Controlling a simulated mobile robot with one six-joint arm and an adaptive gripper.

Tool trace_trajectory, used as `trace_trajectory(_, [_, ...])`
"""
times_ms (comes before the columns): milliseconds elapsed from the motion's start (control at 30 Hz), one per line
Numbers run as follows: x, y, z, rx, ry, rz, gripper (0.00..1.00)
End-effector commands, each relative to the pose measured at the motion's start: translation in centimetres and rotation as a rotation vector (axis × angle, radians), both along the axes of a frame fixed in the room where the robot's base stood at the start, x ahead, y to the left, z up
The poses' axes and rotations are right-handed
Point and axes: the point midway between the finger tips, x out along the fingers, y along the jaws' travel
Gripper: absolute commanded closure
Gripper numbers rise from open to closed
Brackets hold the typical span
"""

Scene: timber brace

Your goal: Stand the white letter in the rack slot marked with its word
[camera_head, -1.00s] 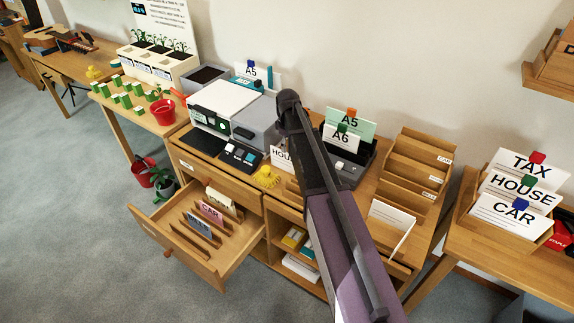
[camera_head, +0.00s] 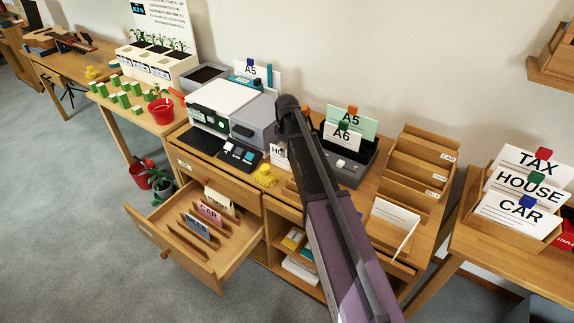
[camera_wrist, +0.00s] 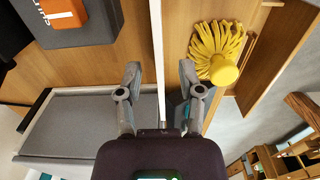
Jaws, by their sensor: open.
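A white letter stands upright on the desk behind my arm in the head view (camera_head: 277,155); only the start of its word, "HO", shows. In the wrist view a thin white upright edge (camera_wrist: 158,50), seemingly this letter edge-on, lies between the two fingers of my gripper (camera_wrist: 159,80). The fingers are open, with a gap on either side of it. My gripper is hidden in the head view. The wooden rack (camera_head: 411,168) has stepped slots with small labels; the top one seems to read CAR, the others are too small to read.
A white lined card (camera_head: 394,222) leans at the rack's front. A yellow mop-like thing (camera_wrist: 218,50) lies right of the letter. A grey device with A5 and A6 cards (camera_head: 344,170) stands between arm and rack. An open drawer (camera_head: 190,235) juts out at the left front.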

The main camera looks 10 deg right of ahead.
Motion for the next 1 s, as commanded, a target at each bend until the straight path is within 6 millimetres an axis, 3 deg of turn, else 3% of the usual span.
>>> trace_trajectory(233, [-0.01, -0.01, -1.58, 0.000, 0.000, 0.000, 0.51])
trace_trajectory(900, [-0.01, -0.02, -1.61, 0.000, 0.000, 0.000, 0.51])
trace_trajectory(1000, [-0.01, -0.02, -1.61, 0.000, 0.000, 0.000, 0.81])
